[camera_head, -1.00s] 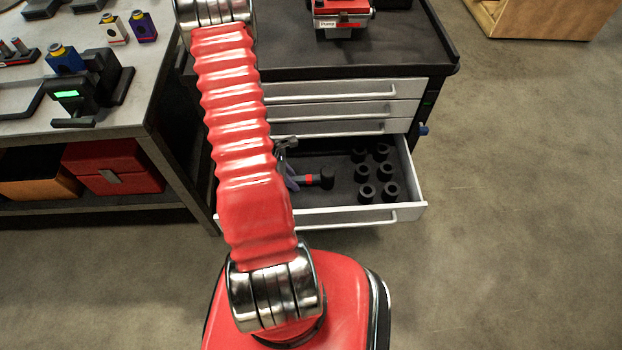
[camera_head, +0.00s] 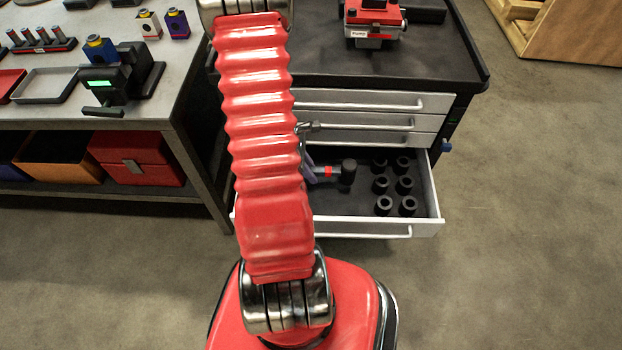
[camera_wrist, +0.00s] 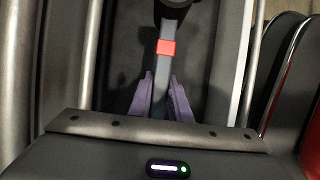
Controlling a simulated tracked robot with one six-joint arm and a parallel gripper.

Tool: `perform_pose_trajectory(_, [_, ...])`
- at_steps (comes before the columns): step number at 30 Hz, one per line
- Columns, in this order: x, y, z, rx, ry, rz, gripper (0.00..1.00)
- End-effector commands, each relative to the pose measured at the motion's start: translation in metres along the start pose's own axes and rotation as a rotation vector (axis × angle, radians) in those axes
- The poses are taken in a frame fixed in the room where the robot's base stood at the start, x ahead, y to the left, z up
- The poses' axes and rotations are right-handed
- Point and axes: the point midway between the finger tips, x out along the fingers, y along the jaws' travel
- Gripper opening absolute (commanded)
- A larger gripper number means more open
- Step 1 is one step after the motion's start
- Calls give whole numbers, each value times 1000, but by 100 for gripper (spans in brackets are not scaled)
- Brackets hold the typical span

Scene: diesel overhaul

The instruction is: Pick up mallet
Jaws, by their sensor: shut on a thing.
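The mallet (camera_head: 347,172) has a black head and a handle with a red band. In the head view it appears over the open bottom drawer (camera_head: 380,227), its head toward the right, and looks raised above the drawer floor. My gripper (camera_wrist: 160,80) has purple fingers on both sides of the mallet's handle and is shut on it, below the red band in the wrist view. The mallet's head is at the top edge of the wrist view and is cut off. In the head view my red arm hides most of the gripper and the handle's end.
Several black sockets (camera_head: 381,186) stand in the drawer right of the mallet. Closed drawers (camera_head: 375,103) with bar handles are above. A red and grey device (camera_head: 375,25) sits on the cabinet top.

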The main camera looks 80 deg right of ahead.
Motion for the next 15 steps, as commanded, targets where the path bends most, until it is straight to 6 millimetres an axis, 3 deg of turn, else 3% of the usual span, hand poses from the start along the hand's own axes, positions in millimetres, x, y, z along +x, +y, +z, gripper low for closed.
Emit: perform_pose_trajectory(15, [-79, 2, 33, 2, 1, 5, 0])
